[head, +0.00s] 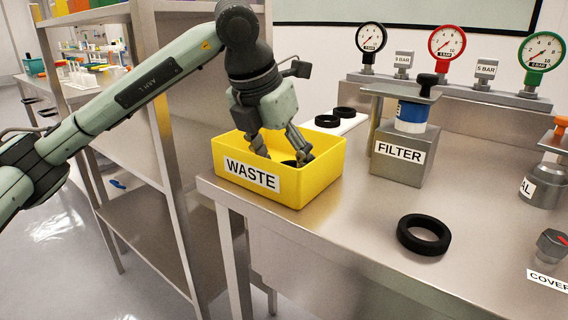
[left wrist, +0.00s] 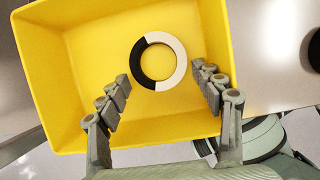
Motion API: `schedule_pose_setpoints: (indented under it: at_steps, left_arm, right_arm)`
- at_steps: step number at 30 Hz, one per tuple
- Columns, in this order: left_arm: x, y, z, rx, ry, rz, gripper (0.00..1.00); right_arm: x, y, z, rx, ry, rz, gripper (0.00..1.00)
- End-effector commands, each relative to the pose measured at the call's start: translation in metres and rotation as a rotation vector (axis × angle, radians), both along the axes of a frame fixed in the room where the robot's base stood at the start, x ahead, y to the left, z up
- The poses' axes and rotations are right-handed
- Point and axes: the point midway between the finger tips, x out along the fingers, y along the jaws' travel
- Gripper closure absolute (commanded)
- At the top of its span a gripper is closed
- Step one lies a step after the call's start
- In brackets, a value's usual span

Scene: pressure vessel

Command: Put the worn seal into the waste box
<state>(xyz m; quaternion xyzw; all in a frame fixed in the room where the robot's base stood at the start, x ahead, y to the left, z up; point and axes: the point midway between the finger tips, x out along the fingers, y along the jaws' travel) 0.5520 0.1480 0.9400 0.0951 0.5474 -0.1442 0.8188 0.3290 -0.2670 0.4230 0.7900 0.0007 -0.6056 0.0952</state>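The yellow waste box (head: 318,185), labelled WASTE, stands at the left end of the steel bench. My left gripper (head: 283,156) points down into it from above. In the left wrist view a ring, half black and half white, which looks like the worn seal (left wrist: 180,62), lies inside the box (left wrist: 85,40). The left gripper (left wrist: 160,76) is open, its fingers spread either side of the ring with visible gaps. In the head view only a dark bit of the ring shows between the fingers. My right gripper is in neither view.
A black ring (head: 424,234) lies on the bench at front right. Two more black rings (head: 327,121) lie on a white strip behind the box. The FILTER block (head: 402,160) stands to the right, with several gauges (head: 447,42) behind. Shelving is at left.

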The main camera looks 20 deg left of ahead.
Motion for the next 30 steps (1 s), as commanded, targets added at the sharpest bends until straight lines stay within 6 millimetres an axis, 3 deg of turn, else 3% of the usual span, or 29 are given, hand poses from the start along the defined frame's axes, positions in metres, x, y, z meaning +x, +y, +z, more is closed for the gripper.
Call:
schedule_pose_setpoints:
  at_steps: [9,11,15,24,30]
  left_arm:
    - [0.000,0.000,0.004,0.000,0.000,0.000,0.33]
    - [-0.001,0.000,0.008,-0.001,-0.003,0.000,0.33]
    - [-0.010,0.004,0.033,-0.001,-0.007,-0.001,0.33]
    - [-0.034,0.012,0.091,0.000,-0.003,-0.001,0.33]
    - [-0.041,0.015,0.111,-0.001,-0.002,0.000,0.33]
  right_arm:
    - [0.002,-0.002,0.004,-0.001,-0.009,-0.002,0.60]
    - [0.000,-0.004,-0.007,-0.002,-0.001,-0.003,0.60]
    - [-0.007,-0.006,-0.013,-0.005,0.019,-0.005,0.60]
    - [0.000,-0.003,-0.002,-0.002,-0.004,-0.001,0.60]
    - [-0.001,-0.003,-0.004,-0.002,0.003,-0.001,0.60]
